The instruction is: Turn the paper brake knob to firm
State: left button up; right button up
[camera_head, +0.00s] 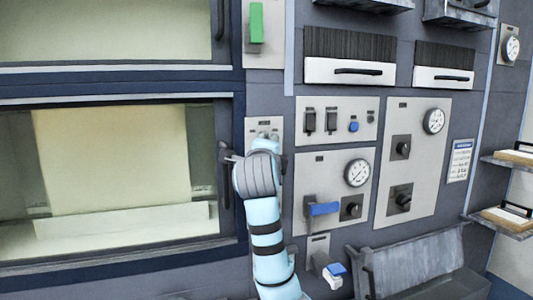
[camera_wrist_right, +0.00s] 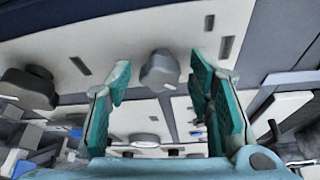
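In the right wrist view a grey knob (camera_wrist_right: 160,72) sits on a pale panel (camera_wrist_right: 110,50), between and beyond my two green fingers. My right gripper (camera_wrist_right: 165,95) is open, one finger on each side of the knob's position; no contact is visible. In the head view my right gripper (camera_head: 262,148) is in front of a narrow pale panel (camera_head: 264,124), right of the lower window. The gripper and wrist hide most of this panel and its knob there. No readable label shows which knob is the paper brake. My left gripper is not in view.
Right of the gripper are a blue lever (camera_head: 323,209), dark knobs (camera_head: 352,208) and gauges (camera_head: 357,172). A black window handle (camera_head: 226,155) stands close on its left. A grey metal trough (camera_head: 415,265) juts out at the lower right.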

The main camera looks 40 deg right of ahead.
jog(key=f+v, duration=0.1)
jog(key=v, duration=1.1)
jog(key=shift+r, duration=0.45)
jog(key=shift+w, duration=0.1)
